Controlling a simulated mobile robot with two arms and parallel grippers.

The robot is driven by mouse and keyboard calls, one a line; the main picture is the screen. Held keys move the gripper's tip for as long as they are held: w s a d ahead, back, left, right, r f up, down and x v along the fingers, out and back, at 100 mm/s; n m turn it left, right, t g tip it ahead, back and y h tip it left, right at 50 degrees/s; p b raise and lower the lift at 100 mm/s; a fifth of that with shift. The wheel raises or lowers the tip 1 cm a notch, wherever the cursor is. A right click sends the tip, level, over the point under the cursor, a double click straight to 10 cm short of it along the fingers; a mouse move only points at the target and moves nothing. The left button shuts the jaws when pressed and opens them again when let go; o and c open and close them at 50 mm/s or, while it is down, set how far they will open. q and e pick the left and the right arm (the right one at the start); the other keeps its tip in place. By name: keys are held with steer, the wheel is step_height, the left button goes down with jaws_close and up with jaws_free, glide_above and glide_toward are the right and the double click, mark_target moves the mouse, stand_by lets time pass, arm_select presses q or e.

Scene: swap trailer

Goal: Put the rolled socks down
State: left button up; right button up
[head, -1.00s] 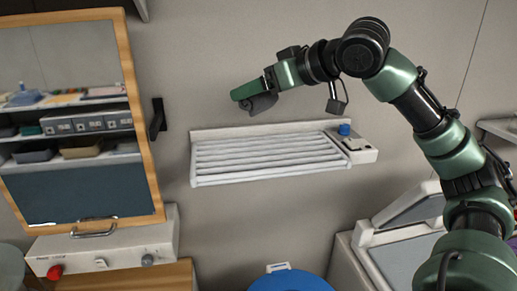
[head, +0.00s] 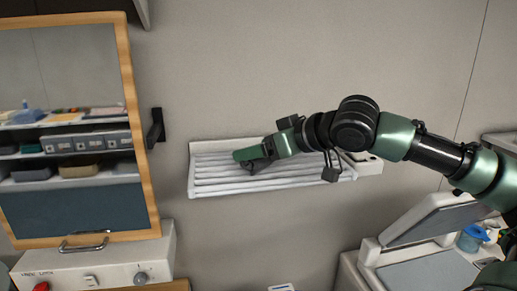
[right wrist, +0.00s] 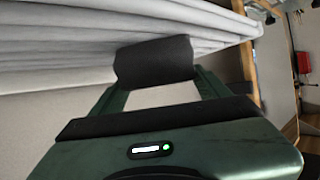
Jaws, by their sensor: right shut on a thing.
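The rolled socks are a dark grey roll (right wrist: 153,62) between the fingers of my right gripper in the right wrist view. In the head view the roll (head: 257,167) shows small and dark under the green gripper. My right gripper (head: 246,156) is shut on the roll, in front of the white slatted wall rack (head: 215,183). In the right wrist view the rack's pale bars (right wrist: 70,48) are right behind and above the roll. I cannot tell whether the roll touches the bars. My left gripper is not in view.
A wood-framed cabinet (head: 139,130) with shelves of bins stands at the left, with a dark wall bracket (head: 155,128) beside it. A white control box (head: 150,245) is below. A grey machine with a raised lid (head: 430,222) stands at the lower right.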

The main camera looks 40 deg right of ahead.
steer(key=o, duration=1.4)
steer(key=shift+c, duration=0.2)
steer(key=shift+s+d+r+b, duration=0.15)
steer(key=shift+s+d+b, duration=0.05)
steer(key=shift+s+b, duration=0.2)
steer(key=b+v, duration=0.3)
steer(key=v, duration=0.8)
steer(key=shift+b, duration=0.4)
steer(key=shift+s+a, duration=0.1)
steer(key=shift+a, duration=0.05)
